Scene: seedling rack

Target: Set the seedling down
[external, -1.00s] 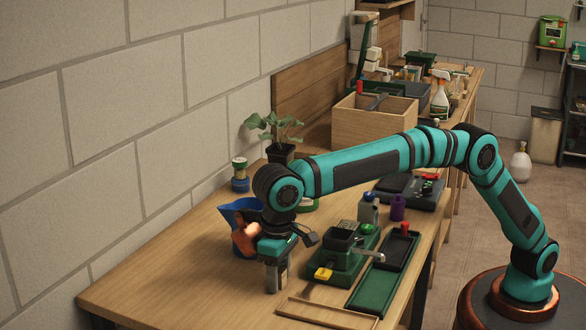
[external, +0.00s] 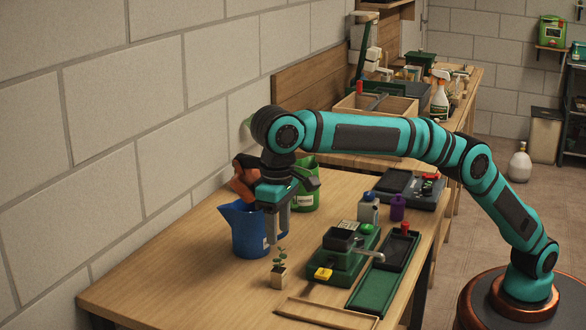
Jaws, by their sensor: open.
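The seedling (external: 279,274) stands upright on the wooden table (external: 180,278), a small green plant in a pale cube. It is in front of the blue jug (external: 248,232) and left of the green tray set. My gripper (external: 277,228) is open and points down above the seedling, clear of it and empty. My arm hides the potted plant farther back.
A green stand with a black pot (external: 340,240) and yellow item is right of the seedling. A green tray (external: 374,288) and a wooden frame (external: 325,313) lie near the front edge. The table's left front is free.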

